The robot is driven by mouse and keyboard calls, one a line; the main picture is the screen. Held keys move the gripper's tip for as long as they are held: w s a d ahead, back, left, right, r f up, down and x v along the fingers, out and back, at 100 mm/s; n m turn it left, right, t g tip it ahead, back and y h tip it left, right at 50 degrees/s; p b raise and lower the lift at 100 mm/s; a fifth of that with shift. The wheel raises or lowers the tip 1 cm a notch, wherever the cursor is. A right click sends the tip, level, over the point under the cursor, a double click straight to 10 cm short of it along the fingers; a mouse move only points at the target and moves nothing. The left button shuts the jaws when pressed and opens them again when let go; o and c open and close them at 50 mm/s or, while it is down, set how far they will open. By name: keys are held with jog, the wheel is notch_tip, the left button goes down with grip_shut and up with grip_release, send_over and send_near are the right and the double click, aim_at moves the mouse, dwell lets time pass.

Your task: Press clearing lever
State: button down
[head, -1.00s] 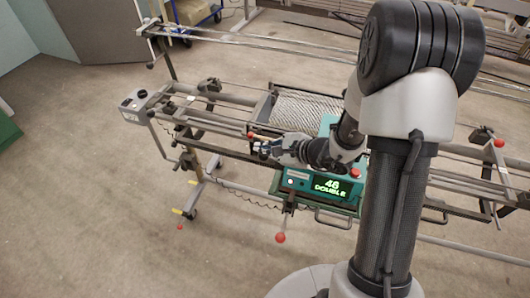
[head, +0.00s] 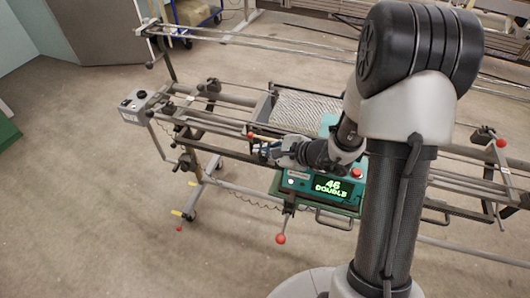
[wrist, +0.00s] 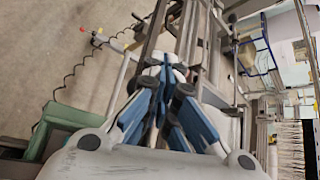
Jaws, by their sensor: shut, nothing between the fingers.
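The teal control unit (head: 322,188) sits on the front of the threading frame, with a lit green display (head: 330,188) reading "46 DOUBLE" and a red button (head: 356,172) on top. A short lever with a yellow-orange shaft and red tip (head: 251,134) lies just above my gripper (head: 268,154). A red-ball lever (head: 280,239) hangs below the unit's left end. I cannot tell which is the clearing lever. In the wrist view my gripper (wrist: 160,88) is shut and empty, its blue-grey fingers together beside the frame's rails. Its contact with any lever cannot be made out.
A grey box (head: 140,102) stands at the left end. A coiled cable (wrist: 62,85) hangs below the frame. The floor at left front is clear.

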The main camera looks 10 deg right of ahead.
jog(key=shift+f+b, duration=0.4)
jog(key=shift+f, duration=0.05)
jog(key=shift+s+a+f, duration=0.15)
jog(key=shift+s+f, duration=0.05)
jog(key=shift+f, duration=0.15)
dwell(0.7)
jog(key=shift+r, duration=0.15)
jog(key=shift+d+r+p, duration=0.2)
jog(key=shift+r+p, duration=0.15)
jog(key=shift+r, duration=0.55)
jog(key=shift+d+r+p, duration=0.2)
jog(key=shift+r+p, duration=0.15)
jog(key=shift+r, duration=0.5)
jog(key=shift+r, duration=0.2)
jog(key=r+p, duration=0.1)
jog(key=r, duration=0.1)
jog(key=d+r+p, duration=0.1)
jog(key=r+p, duration=0.1)
jog(key=shift+s+r, duration=0.2)
jog(key=shift+r, duration=0.05)
jog(key=shift+a, duration=0.1)
